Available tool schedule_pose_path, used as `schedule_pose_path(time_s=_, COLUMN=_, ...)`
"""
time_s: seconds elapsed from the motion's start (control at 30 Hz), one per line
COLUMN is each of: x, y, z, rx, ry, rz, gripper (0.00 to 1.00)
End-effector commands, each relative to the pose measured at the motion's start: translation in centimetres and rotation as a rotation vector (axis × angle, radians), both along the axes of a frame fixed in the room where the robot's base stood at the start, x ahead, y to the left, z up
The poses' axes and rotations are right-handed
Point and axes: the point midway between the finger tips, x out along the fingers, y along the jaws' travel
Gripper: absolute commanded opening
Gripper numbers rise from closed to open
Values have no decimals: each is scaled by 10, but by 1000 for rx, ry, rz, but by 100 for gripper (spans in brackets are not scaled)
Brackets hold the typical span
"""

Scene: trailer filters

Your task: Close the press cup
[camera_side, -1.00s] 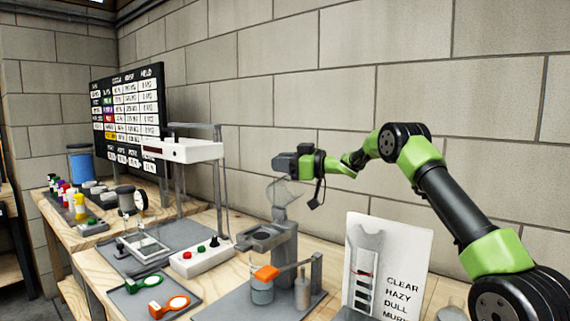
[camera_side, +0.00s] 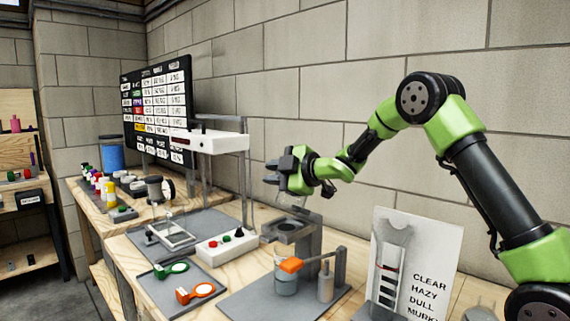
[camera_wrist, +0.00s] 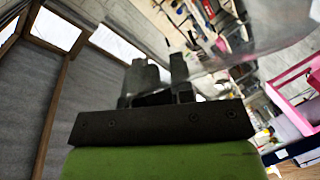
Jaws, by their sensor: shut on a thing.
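My gripper (camera_side: 272,172) is above the grey stand, with its fingers pointing left in the side view. In the wrist view, the fingers of my gripper (camera_wrist: 160,75) are close together on a clear thing (camera_wrist: 235,45), which spreads to the upper right. Its shape is hard to tell. In the side view it shows faintly below the gripper, above the stand. The grey stand (camera_side: 310,250) carries a flat ring-like holder (camera_side: 285,228). Before it, a clear cup (camera_side: 286,281) stands under an orange-ended lever (camera_side: 291,265). I cannot tell which part is the press cup.
A white button box (camera_side: 227,247) stands left of the stand. Green (camera_side: 172,269) and orange (camera_side: 196,292) ring tools lie on a grey tray. A white card (camera_side: 425,262) stands at right. A white-topped frame (camera_side: 210,139) and a chart (camera_side: 157,110) stand behind.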

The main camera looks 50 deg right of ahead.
Motion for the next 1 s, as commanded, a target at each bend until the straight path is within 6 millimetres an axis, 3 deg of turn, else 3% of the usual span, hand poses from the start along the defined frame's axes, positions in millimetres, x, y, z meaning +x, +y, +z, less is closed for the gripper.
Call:
schedule_pose_path(time_s=0.2, x=0, y=23, z=-21, rx=-192, ry=5, rz=4, gripper=0)
schedule_pose_path(time_s=0.5, x=0, y=39, z=-46, rx=-401, ry=6, rz=4, gripper=0)
schedule_pose_path(time_s=1.0, x=0, y=46, z=-63, rx=-389, ry=9, rz=1, gripper=0)
